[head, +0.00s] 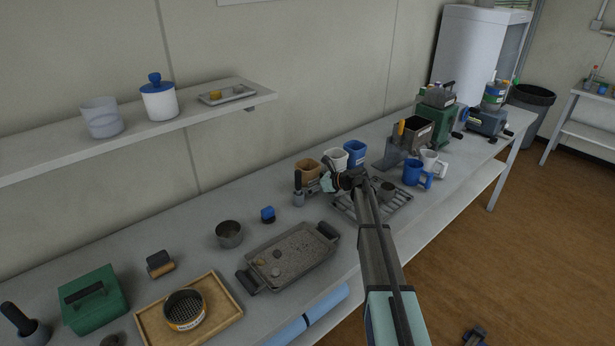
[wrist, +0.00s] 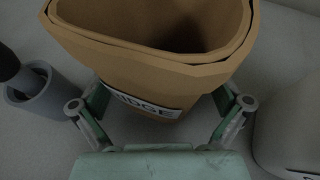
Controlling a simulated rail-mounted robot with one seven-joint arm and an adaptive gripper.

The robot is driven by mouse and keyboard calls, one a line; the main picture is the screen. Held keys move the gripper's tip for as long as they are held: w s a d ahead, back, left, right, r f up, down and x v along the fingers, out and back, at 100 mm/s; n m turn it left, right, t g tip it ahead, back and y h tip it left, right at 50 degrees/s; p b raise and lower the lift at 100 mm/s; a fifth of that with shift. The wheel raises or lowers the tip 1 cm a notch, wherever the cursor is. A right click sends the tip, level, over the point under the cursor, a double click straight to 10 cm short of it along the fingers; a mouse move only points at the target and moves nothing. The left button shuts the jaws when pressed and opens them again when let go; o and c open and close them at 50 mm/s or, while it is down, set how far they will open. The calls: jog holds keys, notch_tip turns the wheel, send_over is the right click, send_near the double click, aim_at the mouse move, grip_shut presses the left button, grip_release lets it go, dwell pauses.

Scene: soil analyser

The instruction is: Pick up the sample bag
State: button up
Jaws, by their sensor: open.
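The sample bag is a brown, open-topped paper bag (head: 307,170) standing upright on the bench against the wall side, left of a white bag. It fills the upper middle of the wrist view (wrist: 160,75), with a white label ending in "IDGE" on its front. My gripper (head: 327,183) is at the bag's front right in the head view. In the wrist view my gripper (wrist: 165,112) is open, with one green finger on each side of the bag's lower part. The fingertips are partly hidden by the bag, and I cannot tell whether they touch it.
A grey mortar with a dark pestle (head: 298,195) stands close left of the bag. A white bag (head: 336,158) and a blue bag (head: 355,152) stand close right. A wire rack (head: 395,205) lies under my arm, and a metal tray (head: 290,255) lies in front.

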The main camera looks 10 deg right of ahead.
jog(key=c, duration=1.3)
jog(key=shift+c, duration=0.2)
jog(key=shift+r, duration=0.1)
